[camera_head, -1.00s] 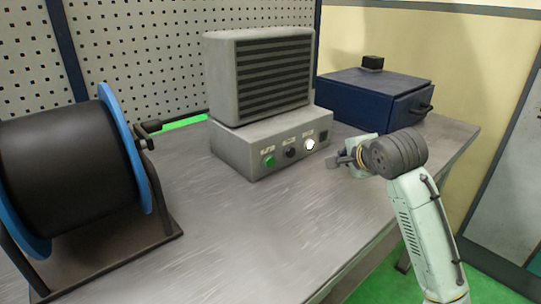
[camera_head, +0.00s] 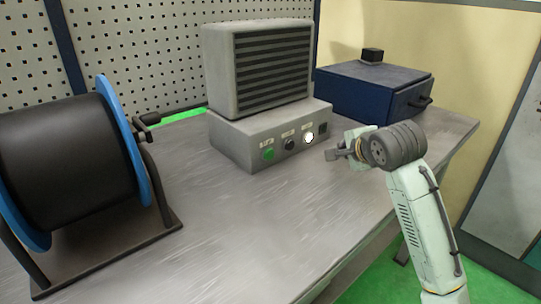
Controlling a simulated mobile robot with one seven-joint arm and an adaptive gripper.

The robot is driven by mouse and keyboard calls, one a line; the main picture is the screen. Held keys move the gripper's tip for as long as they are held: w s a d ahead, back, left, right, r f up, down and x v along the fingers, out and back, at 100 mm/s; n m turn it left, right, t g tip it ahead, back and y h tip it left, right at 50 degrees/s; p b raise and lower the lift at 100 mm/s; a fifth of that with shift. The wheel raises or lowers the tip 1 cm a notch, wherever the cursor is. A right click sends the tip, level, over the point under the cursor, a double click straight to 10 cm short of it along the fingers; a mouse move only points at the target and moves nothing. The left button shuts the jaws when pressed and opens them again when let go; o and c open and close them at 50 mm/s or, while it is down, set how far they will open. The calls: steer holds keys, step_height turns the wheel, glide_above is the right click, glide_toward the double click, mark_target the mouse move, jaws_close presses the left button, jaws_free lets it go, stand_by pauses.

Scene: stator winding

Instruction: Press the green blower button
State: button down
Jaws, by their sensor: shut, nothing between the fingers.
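The green button (camera_head: 268,154) is at the left end of the front panel of the grey blower (camera_head: 228,146), which stands on the metal table. A dark knob (camera_head: 290,144) and a lit white button (camera_head: 309,138) sit to its right on the same panel. My gripper (camera_head: 332,155) is shut and empty. It is in front of the panel's right end, to the right of the green button and apart from it. My arm reaches in from the lower right. The green button is fully in view.
A large black reel with blue rims (camera_head: 70,160) stands on the table at the left. A dark blue box (camera_head: 368,92) with a handle is behind my gripper. The table top (camera_head: 220,230) in front of the blower is clear.

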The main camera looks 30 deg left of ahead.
mark_target(269, 155)
stand_by(0.9)
steer(key=shift+g+y, duration=0.6)
steer(key=shift+g, duration=0.1)
steer(key=s, duration=0.1)
steer(key=s+a+r, duration=0.1)
steer(key=s, duration=0.1)
steer(key=s+r+p, duration=0.1)
steer(key=s, duration=0.1)
steer(key=shift+s+a, duration=0.1)
steer(key=shift+a, duration=0.25)
steer(key=s+m+g, duration=0.1)
steer(key=s, duration=0.1)
steer(key=s+f+g, duration=0.1)
steer(key=s, duration=0.2)
steer(key=s+a+f+m+g+p, duration=0.1)
steer(key=s, duration=0.2)
steer(key=shift+s+a+f+m, duration=0.1)
steer(key=shift+s+f+m, duration=0.1)
steer(key=shift+s+m, duration=0.1)
steer(key=shift+w, duration=0.1)
steer(key=a, duration=0.2)
steer(key=w+a, duration=0.1)
steer(key=a, duration=0.1)
steer(key=w+a, duration=0.1)
steer(key=a, duration=0.1)
steer(key=shift+w+a+r, duration=0.1)
steer(key=shift+w+a, duration=0.55)
steer(key=shift+a, duration=0.45)
steer(key=shift+w+a, duration=0.2)
steer(key=shift+a, duration=0.2)
